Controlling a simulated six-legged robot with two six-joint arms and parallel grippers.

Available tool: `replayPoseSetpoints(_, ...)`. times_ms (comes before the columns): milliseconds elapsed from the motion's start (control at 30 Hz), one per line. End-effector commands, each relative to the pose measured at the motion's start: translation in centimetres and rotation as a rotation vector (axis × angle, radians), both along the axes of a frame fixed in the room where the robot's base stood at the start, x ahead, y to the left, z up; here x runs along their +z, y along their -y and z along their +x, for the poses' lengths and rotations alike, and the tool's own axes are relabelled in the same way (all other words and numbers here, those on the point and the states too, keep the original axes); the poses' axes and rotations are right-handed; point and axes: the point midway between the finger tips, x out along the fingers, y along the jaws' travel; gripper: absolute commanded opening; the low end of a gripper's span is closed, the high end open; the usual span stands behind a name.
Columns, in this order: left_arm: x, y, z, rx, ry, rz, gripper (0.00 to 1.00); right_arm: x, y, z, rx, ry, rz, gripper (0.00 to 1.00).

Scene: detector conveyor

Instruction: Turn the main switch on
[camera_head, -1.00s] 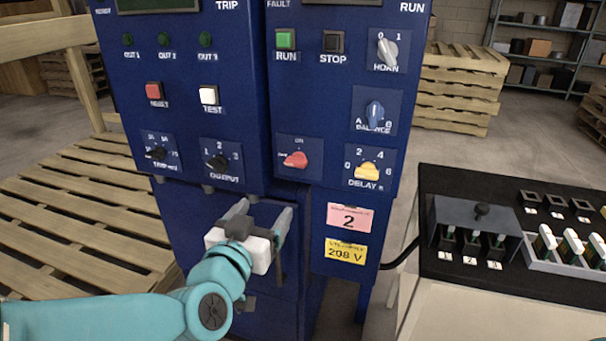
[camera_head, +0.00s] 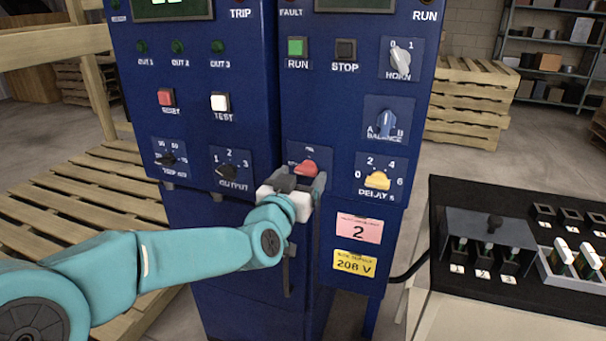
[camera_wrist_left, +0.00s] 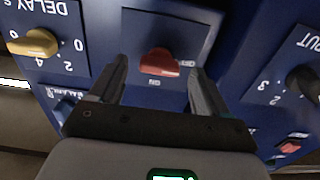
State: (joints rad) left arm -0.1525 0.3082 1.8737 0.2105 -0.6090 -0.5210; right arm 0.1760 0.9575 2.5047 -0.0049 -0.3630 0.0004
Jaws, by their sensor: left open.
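The main switch is a red knob (camera_head: 304,168) on the right-hand blue cabinet panel, below the RUN button. It also shows in the left wrist view (camera_wrist_left: 158,64), upside down, lying crosswise with one end toward the OFF label; the ON label is at another side. My left gripper (camera_head: 301,180) is in front of the knob and hides part of its plate in the head view. In the left wrist view its two open fingers (camera_wrist_left: 158,72) are on either side of the knob, with gaps visible between fingers and knob. My right gripper is not in view.
A black OUTPUT knob (camera_head: 227,171) is left of the switch and a yellow DELAY knob (camera_head: 377,180) right of it. A black-topped bench (camera_head: 470,300) with switches stands at the right. A wooden pallet (camera_head: 85,220) is at the left.

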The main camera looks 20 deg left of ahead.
Motion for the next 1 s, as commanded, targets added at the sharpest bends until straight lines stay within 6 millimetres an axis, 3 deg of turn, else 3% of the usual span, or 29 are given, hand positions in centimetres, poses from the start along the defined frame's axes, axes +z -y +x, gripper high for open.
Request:
replayPoseSetpoints(133, 0.0, 0.1, 1.4, 0.0, 0.0, 0.0, 0.77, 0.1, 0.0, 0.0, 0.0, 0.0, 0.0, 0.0)
replayPoseSetpoints(433, 0.0, 0.1, 1.7, 0.0, 0.0, 0.0, 0.77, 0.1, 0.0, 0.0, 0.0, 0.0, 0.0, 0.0)
replayPoseSetpoints(467, 0.0, 0.1, 1.7, 0.0, 0.0, 0.0, 0.73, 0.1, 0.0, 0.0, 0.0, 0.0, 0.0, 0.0)
replayPoseSetpoints(600, 0.0, 0.1, 1.6, 0.0, 0.0, 0.0, 0.28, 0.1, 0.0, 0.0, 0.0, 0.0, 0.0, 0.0)
replayPoseSetpoints(633, 0.0, 0.1, 1.6, 0.0, 0.0, 0.0, 0.2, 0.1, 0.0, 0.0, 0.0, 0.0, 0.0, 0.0)
replayPoseSetpoints(1000, 0.1, 0.1, 1.6, 0.0, 0.002, 0.05, 0.21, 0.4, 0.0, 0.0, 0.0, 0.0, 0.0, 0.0)
